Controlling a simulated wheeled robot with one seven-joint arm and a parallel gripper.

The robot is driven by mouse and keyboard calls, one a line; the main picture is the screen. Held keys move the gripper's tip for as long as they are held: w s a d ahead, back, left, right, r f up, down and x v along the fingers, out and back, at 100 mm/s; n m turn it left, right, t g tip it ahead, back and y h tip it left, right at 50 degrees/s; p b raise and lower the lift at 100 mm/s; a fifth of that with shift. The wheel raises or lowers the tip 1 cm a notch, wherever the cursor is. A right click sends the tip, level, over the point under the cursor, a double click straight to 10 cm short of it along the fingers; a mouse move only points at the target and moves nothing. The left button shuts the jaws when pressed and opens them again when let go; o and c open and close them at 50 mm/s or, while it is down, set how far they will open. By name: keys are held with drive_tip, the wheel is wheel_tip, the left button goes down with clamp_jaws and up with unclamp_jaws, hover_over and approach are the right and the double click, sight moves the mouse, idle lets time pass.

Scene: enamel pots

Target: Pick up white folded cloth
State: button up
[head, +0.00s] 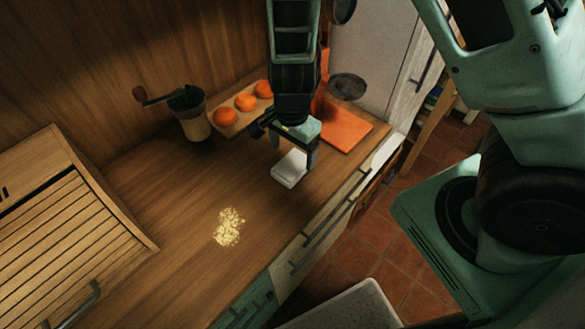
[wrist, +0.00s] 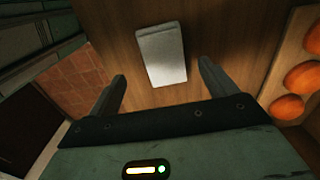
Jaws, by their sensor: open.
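The white folded cloth (head: 290,169) lies flat on the wooden counter as a small rectangular block. It also shows in the wrist view (wrist: 162,54), ahead of and between my fingers. My gripper (head: 293,150) is above the cloth in the head view, pointing down, with its fingers spread apart. In the wrist view my gripper (wrist: 163,88) is open and empty, with one finger towards each side of the cloth. The fingers appear apart from the cloth; their exact height above it is hard to tell.
A board with orange round items (head: 245,102) and an orange mat (head: 345,128) lie behind my gripper. A grinder (head: 192,115) stands at the back left. Crumbs (head: 229,227) lie in front, and a slatted bread box (head: 70,235) stands at left. The counter's front edge is close to the cloth.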

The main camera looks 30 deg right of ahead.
sight(292, 164)
drive_tip(key=shift+w+d+f, duration=0.1)
drive_tip(key=shift+w+f, duration=0.05)
drive_tip(key=shift+f, duration=1.3)
drive_tip(key=shift+w+d+f, duration=0.1)
drive_tip(key=shift+w+f, duration=0.05)
drive_tip(key=shift+f, duration=1.3)
drive_tip(key=c, duration=1.1)
